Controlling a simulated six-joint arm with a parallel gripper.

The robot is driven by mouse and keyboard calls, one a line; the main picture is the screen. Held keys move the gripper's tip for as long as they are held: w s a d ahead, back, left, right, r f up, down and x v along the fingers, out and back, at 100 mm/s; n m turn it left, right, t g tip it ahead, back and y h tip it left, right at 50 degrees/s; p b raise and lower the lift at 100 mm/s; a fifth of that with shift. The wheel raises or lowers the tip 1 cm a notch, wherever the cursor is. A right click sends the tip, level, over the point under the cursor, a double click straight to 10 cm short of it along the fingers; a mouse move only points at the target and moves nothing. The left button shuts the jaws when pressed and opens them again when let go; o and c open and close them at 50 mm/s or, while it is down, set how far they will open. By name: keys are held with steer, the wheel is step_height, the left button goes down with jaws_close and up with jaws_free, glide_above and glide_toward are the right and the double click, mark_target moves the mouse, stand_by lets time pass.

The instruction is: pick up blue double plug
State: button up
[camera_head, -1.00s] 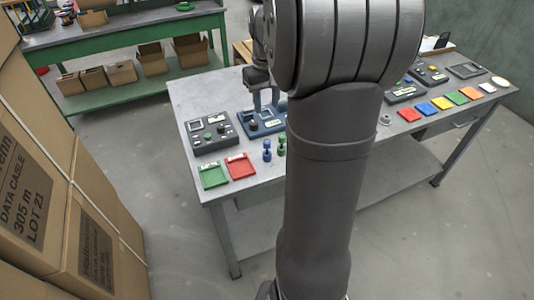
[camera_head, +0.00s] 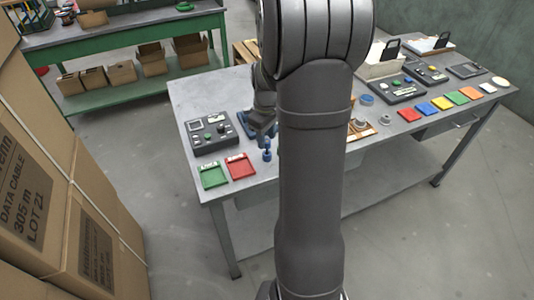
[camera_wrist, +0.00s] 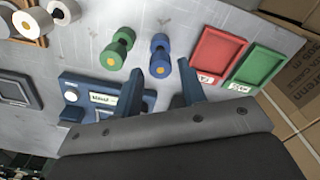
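The blue double plug (camera_wrist: 160,55) stands on the grey table just beyond my fingertips in the wrist view. It also shows in the head view (camera_head: 267,152), close in front of my gripper. My gripper (camera_wrist: 161,68) is open, with its two blue fingers apart and nothing between them. The plug lies roughly in line with the gap between the fingers. My gripper also shows in the head view (camera_head: 262,140), partly hidden by my arm.
A green double plug (camera_wrist: 117,50) stands left of the blue one in the wrist view. A red tray (camera_wrist: 217,57) and a green tray (camera_wrist: 257,65) lie to the right. A blue device panel (camera_wrist: 85,92) lies beside the left finger. White-and-wood spools (camera_wrist: 65,10) stand at upper left.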

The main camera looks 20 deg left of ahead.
step_height(320, 180, down, 6)
steer(key=shift+s+d+f, duration=0.1)
steer(key=shift+d+f, duration=0.05)
steer(key=shift+f, duration=0.1)
steer(key=c, duration=0.8)
steer(key=shift+r, duration=0.15)
